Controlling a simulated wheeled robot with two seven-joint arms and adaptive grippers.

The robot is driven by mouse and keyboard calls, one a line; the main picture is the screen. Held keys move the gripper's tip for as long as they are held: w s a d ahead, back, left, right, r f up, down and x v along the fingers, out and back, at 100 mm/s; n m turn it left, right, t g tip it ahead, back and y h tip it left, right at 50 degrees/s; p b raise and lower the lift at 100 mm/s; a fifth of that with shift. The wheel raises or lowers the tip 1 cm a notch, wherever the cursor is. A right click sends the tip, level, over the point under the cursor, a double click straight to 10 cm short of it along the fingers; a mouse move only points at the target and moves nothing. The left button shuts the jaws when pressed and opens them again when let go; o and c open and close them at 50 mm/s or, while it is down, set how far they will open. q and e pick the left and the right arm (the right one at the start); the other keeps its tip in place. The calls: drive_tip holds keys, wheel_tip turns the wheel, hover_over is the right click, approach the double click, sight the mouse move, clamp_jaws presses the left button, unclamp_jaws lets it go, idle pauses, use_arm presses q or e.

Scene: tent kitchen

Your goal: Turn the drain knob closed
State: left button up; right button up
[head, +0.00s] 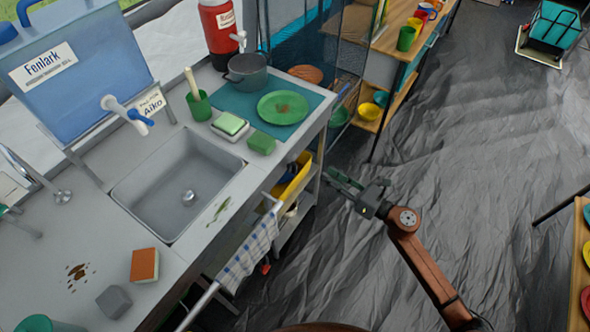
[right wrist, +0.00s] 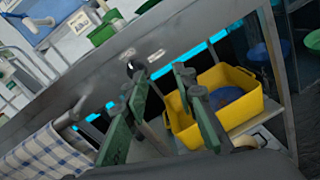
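The grey sink (head: 150,205) is set in the counter, with a round metal drain (head: 188,197) on its floor. A small dark knob-like part (right wrist: 130,68) shows on the metal counter front in the right wrist view, between two small pale labels; I cannot tell for sure that it is the drain knob, or how it is turned. My right gripper (head: 338,178) is off the counter's right side, over the floor. In the right wrist view its green-padded fingers (right wrist: 163,84) are apart with nothing held, pointing toward the counter front. My left gripper is not in view.
A checked towel (head: 248,250) hangs on a rail at the counter front. A yellow bin (right wrist: 240,95) stands on the shelf below the counter, close to the right fingers. A green plate (head: 282,108) and a pot (head: 246,72) stand on the counter.

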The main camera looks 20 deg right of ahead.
sight(292, 168)
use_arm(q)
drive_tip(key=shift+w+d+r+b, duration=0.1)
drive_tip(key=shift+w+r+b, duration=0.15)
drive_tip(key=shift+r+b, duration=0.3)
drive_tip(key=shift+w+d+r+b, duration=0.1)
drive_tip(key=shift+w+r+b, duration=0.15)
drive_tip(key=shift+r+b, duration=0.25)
use_arm(e)
drive_tip(key=w+a+r+n+g+y, duration=0.1)
drive_tip(key=w+a+n, duration=0.3)
drive_tip(key=a, duration=0.4)
drive_tip(key=shift+w+a+r+n+y, duration=0.4)
drive_tip(key=shift+r, duration=0.2)
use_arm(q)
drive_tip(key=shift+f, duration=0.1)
use_arm(e)
clamp_jaws()
